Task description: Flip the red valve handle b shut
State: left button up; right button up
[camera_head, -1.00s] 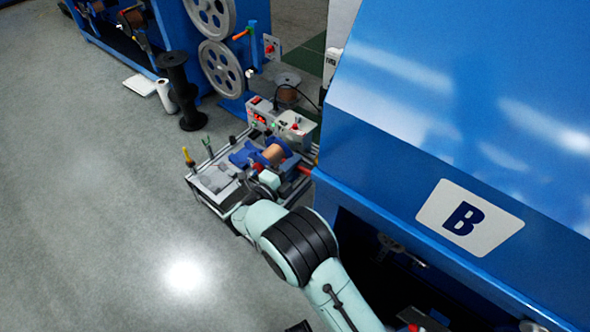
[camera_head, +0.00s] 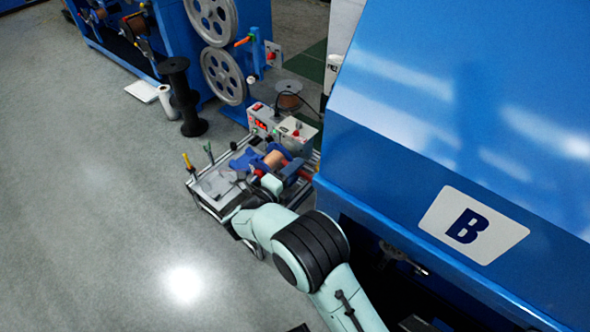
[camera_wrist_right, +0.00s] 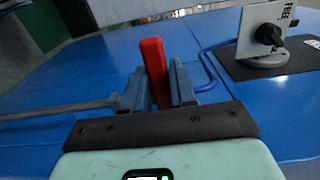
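In the right wrist view, an upright red handle (camera_wrist_right: 152,62) stands between the two grey fingers of my right gripper (camera_wrist_right: 158,88). The fingers lie close along both of its sides, and I see no clear gap, so the gripper looks shut on it. The letter of this valve cannot be read. In the head view, my right arm reaches to the small equipment cart (camera_head: 213,190), where the mint end of the hand (camera_head: 271,184) shows small and the fingers are hard to make out. My left gripper is not in view.
The right wrist view shows a blue surface (camera_wrist_right: 95,75), a grey bar at left, a blue bent tube (camera_wrist_right: 205,62), and a FREE plate with a black knob (camera_wrist_right: 268,35). A blue machine marked B (camera_head: 467,226) stands right of the cart; open floor lies left.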

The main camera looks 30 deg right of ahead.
jog(key=o, duration=0.3)
jog(key=shift+o, duration=0.2)
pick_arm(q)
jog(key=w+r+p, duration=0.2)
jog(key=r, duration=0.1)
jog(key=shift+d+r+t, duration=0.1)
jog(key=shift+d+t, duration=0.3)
pick_arm(e)
jog(key=v, duration=1.3)
jog(key=shift+a, duration=0.25)
